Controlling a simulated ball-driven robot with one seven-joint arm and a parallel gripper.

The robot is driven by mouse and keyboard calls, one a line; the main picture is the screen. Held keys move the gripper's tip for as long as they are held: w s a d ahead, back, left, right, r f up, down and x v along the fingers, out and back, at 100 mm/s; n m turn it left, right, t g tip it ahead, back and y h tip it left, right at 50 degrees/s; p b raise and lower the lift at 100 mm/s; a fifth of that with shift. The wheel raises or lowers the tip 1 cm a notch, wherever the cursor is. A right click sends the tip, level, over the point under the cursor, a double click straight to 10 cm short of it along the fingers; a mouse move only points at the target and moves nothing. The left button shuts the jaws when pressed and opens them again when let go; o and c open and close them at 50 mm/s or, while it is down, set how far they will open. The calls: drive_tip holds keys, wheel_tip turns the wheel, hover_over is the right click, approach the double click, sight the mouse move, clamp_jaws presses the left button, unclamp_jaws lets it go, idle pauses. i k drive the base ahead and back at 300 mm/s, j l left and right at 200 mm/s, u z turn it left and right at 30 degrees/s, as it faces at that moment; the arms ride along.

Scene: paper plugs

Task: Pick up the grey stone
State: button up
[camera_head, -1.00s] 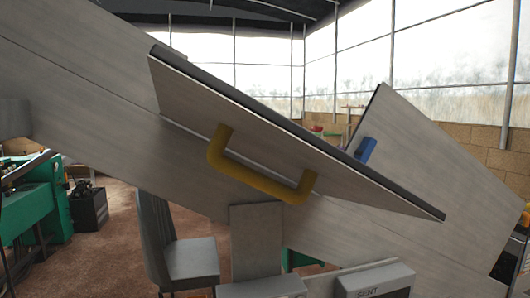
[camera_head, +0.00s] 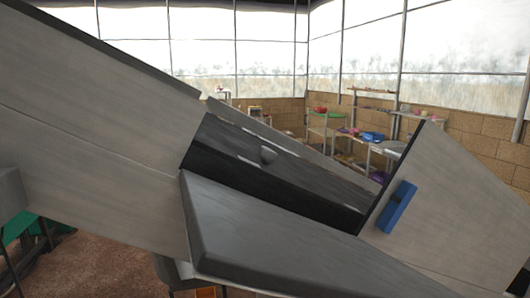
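Shelves with coloured items (camera_head: 372,137) stand against the brick wall behind. Brown floor (camera_head: 100,255) shows at lower left.

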sight(267, 157)
drive_tip(key=z, duration=1)
drive_tip(key=i+j+z, duration=0.4)
drive_tip(key=j, duration=0.25)
drive_tip(key=j+z, duration=0.15)
drive_tip(key=j, duration=0.15)
drive_tip(key=i+j+z, duration=0.2)
drive_tip(key=j, duration=0.2)
drive_tip(key=i+j, duration=0.1)
drive_tip(key=j, duration=0.3)
drive_tip(key=i+j, duration=0.1)
drive_tip(key=j, duration=0.75)
drive_tip(key=i, duration=0.05)
